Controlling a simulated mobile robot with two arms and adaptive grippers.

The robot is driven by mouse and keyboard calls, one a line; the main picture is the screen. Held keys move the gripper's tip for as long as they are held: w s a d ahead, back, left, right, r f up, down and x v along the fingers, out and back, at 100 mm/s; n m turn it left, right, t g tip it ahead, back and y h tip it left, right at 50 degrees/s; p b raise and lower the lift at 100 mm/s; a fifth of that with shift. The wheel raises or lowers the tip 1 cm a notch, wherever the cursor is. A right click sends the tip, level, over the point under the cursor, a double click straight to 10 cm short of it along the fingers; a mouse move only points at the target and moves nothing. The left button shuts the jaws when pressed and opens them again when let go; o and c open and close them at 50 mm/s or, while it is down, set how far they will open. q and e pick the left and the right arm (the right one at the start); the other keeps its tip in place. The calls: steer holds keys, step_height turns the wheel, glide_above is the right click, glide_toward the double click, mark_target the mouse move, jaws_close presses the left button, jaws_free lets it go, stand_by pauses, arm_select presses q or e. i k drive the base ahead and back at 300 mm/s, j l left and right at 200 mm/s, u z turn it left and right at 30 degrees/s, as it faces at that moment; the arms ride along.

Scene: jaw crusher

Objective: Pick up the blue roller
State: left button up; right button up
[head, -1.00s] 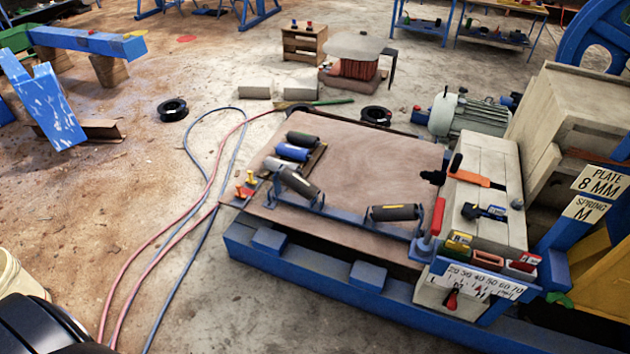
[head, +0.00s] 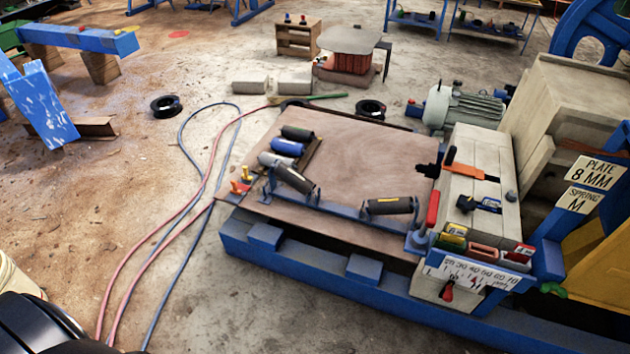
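The blue roller (head: 288,147) lies on the brown board (head: 365,160) near its left side. It lies in a row between a dark green roller (head: 297,132) behind it and a grey roller (head: 272,160) in front, beside a small dark rack. A black roller (head: 294,178) lies tilted just in front of the row, partly over the blue rail. Neither of my grippers shows in the head view. A black rounded part of my own body is at the bottom left corner.
Another black roller (head: 390,206) sits at the right of the blue rail (head: 340,212). A red-handled lever (head: 432,208) and a blue base beam (head: 330,285) edge the board. Red and blue hoses (head: 190,220) lie on the floor at left. The board's middle is clear.

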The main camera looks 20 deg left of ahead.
mark_target(282, 146)
steer(key=i+j+u, duration=0.2)
steer(key=j+u, duration=0.2)
steer(key=i+j+u, duration=0.2)
steer(key=u, duration=0.25)
steer(key=i+j+u, duration=0.4)
steer(key=i+u, duration=0.15)
steer(key=u, duration=0.3)
steer(key=i+j+u, duration=0.25)
steer(key=i+u, duration=0.25)
steer(key=i+j+u, duration=0.1)
steer(key=i+u, duration=0.2)
steer(key=u, duration=0.15)
steer(key=i+z, duration=0.25)
steer(key=i, duration=0.3)
steer(key=i+j+z, duration=0.25)
steer(key=i, duration=0.3)
steer(key=i+l+z, duration=0.25)
steer(key=i+z, duration=0.75)
steer(key=i+j+z, duration=0.1)
steer(key=i+z, duration=0.35)
steer(key=i+j+z, duration=0.35)
steer(key=i+z, duration=0.15)
